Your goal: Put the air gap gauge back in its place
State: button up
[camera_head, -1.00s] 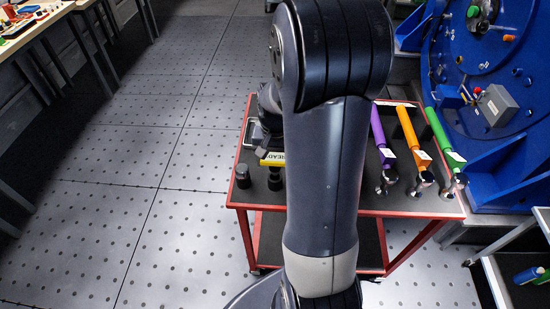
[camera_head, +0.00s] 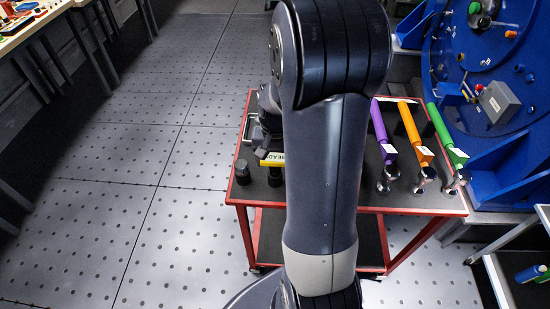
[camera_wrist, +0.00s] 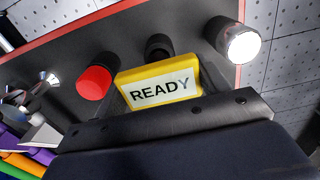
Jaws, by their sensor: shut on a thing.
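The air gap gauge appears to be the yellow-framed box (camera_wrist: 160,86) with a pale face reading READY, in the wrist view. It also shows in the head view as a yellow edge (camera_head: 271,159) left of my arm, over the red-edged cart (camera_head: 425,208). My gripper (camera_wrist: 160,98) is shut on it, with a dark finger at each side. In the head view my arm hides most of the gripper and the middle of the cart top. I cannot tell whether the gauge touches the cart.
In the wrist view a red-topped cylinder (camera_wrist: 94,82), a black cylinder (camera_wrist: 158,47) and a white-topped cylinder (camera_wrist: 236,43) stand close by. Purple (camera_head: 379,127), orange (camera_head: 409,125) and green (camera_head: 441,127) handled tools lie on the cart's right. A blue motor housing (camera_head: 505,75) stands beyond.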

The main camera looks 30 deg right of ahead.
aim_at(275, 157)
jog(key=shift+f+b, duration=0.6)
jog(key=shift+f, duration=0.3)
jog(key=o, duration=1.4)
jog(key=shift+r, duration=0.15)
notch_tip(275, 157, up, 11)
jog(key=shift+f+p, duration=0.15)
jog(key=shift+p, duration=0.15)
